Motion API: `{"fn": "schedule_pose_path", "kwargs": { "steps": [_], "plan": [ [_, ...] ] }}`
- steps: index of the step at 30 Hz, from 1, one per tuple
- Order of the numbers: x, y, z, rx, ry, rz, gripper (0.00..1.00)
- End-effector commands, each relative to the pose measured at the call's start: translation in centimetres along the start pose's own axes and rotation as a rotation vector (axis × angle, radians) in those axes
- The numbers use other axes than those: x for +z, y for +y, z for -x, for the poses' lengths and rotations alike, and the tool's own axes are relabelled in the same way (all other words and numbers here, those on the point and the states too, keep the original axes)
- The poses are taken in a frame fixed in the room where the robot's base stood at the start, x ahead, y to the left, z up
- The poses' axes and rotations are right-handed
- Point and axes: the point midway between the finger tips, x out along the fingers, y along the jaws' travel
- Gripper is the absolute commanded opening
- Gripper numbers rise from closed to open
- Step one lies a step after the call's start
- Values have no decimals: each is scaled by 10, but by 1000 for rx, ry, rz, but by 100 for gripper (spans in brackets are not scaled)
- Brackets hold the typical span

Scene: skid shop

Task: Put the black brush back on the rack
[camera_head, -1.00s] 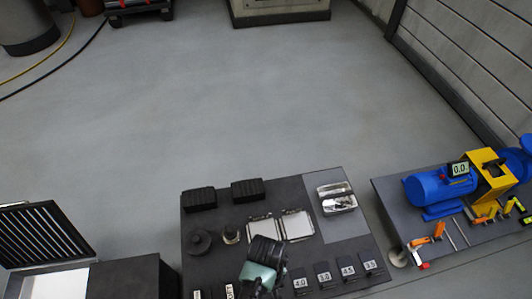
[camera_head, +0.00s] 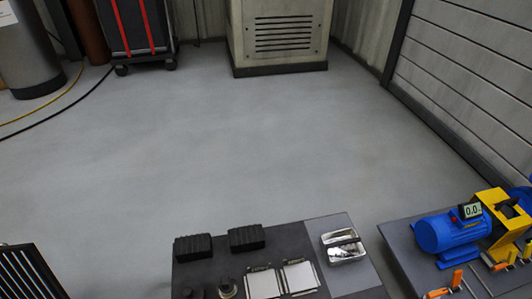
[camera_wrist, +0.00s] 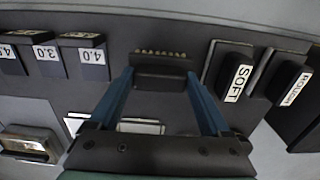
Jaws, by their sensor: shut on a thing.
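In the wrist view my gripper (camera_wrist: 160,80) has its two blue fingers shut on a dark block between the tips. I take this block for the black brush (camera_wrist: 160,72); a row of small tan tufts shows along its far edge. It is over or at the dark table near one edge; I cannot tell whether it touches a surface. Black blocks labelled SOFT (camera_wrist: 237,78) and ROUGH (camera_wrist: 290,88) stand to the right. I cannot make out which part is the rack. My gripper is outside the head view.
In the head view, two black ribbed blocks (camera_head: 193,247) (camera_head: 246,238), pale plates (camera_head: 299,276) and a metal tray (camera_head: 343,247) are on the dark table (camera_head: 320,228). A blue motor (camera_head: 448,232) stands on the right bench.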

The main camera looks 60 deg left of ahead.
Motion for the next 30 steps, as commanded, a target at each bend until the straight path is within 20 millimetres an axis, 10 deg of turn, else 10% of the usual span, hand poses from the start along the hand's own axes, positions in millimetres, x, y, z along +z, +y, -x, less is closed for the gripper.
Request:
{"fn": "schedule_pose_path", "kwargs": {
  "steps": [2,3,6,17,30],
  "plan": [
    [0,0,-3,0,0,0,21],
    [0,0,-4,0,0,0,83],
    [0,0,-3,0,0,0,100],
    [0,0,9,0,0,0,100],
    [0,0,97,0,1,0,100]
  ]
}}
